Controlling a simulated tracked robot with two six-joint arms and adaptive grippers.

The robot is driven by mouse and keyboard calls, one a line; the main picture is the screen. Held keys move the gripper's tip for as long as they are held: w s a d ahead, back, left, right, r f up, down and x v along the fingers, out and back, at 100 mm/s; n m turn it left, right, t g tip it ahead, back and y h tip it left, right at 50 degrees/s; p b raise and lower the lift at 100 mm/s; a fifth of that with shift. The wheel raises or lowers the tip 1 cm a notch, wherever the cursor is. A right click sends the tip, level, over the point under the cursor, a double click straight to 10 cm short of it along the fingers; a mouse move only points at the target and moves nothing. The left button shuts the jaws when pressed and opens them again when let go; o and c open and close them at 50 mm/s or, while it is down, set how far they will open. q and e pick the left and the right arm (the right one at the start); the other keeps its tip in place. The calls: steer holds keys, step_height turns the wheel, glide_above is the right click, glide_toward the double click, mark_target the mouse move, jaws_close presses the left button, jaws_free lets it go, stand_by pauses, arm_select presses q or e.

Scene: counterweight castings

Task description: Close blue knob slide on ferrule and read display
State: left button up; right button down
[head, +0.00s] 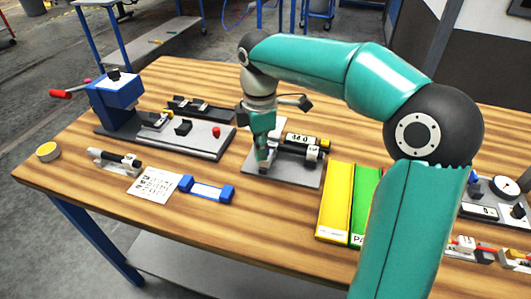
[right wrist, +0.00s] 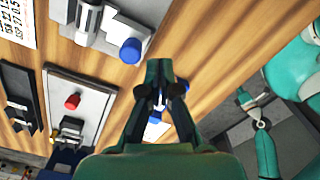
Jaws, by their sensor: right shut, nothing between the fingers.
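A small gauge fixture (head: 296,149) with dark and white parts stands on a grey plate (head: 290,178) at the middle of the table. Its display (head: 298,138) shows small characters, too small to read surely. The blue knob (right wrist: 131,51) shows in the right wrist view at the fixture's near end; in the head view my gripper hides it. My right gripper (head: 263,168) is shut and empty over the plate's left part. Its fingertips (right wrist: 160,92) appear apart from the knob. I cannot make out the ferrule or the slide gap. Teal parts (right wrist: 258,118) at right may be my left gripper.
Left of the fixture is a plate with a red knob (head: 216,132) and a blue press (head: 115,90). A blue-ended bar (head: 206,190) and a card (head: 154,186) lie in front. Yellow (head: 336,200) and green trays stand at right.

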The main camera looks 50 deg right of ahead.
steer(key=shift+f+b, duration=0.75)
steer(key=shift+f, duration=0.65)
steer(key=shift+d+r, duration=0.1)
steer(key=shift+d, duration=0.05)
steer(key=shift+w+d+p, duration=0.3)
steer(key=shift+d+p, duration=0.15)
steer(key=shift+d, duration=0.05)
steer(key=shift+w+d+p, duration=0.3)
steer(key=shift+d+p, duration=0.1)
steer(key=shift+d, duration=0.2)
stand_by(1.2)
stand_by(0.6)
steer(key=shift+r+p, duration=0.1)
steer(key=shift+p, duration=0.3)
steer(key=r+p, duration=0.6)
steer(key=shift+a+r, duration=0.2)
steer(key=shift+r, duration=0.15)
